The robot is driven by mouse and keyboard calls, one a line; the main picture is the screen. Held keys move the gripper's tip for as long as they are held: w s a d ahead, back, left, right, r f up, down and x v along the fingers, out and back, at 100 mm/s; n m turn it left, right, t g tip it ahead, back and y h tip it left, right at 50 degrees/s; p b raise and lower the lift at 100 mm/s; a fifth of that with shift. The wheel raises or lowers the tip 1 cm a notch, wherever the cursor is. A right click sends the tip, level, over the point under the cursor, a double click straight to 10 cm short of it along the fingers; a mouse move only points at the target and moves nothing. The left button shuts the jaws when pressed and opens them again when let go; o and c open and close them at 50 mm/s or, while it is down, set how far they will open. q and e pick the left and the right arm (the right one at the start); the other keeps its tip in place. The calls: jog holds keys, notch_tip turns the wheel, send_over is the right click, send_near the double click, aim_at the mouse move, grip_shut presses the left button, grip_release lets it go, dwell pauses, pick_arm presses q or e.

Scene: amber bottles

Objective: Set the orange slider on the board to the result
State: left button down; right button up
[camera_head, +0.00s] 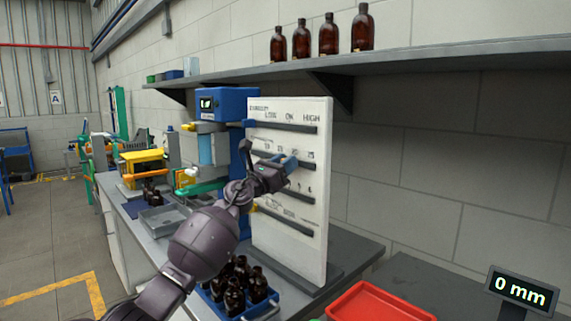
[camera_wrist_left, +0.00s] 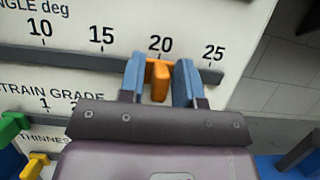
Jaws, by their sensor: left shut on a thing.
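The white board (camera_head: 264,215) stands upright on the bench, with several dark slots and printed scales. My left gripper (camera_head: 288,162) reaches the second slot from the top. In the left wrist view its blue fingers (camera_wrist_left: 159,80) are shut on the orange slider (camera_wrist_left: 160,82), one on each side. The slider sits in the "ANGLE deg" slot (camera_wrist_left: 75,59), just under the 20 mark; 25 is to its right. In the head view the gripper hides the slider. My right gripper is not in view.
Below are a green piece (camera_wrist_left: 14,127) and a yellow piece (camera_wrist_left: 35,165). A blue crate of amber bottles (camera_head: 238,288) stands by the board's foot. A red tray (camera_head: 375,305) and a "0 mm" display (camera_head: 521,290) are at right. Bottles (camera_head: 328,38) line the shelf.

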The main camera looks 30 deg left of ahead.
pick_arm(q)
jog(key=c, duration=1.1)
grip_release()
jog(key=v, duration=1)
jog(key=shift+s+a+f, duration=0.2)
jog(key=shift+s+f, duration=0.05)
jog(key=shift+s, duration=0.05)
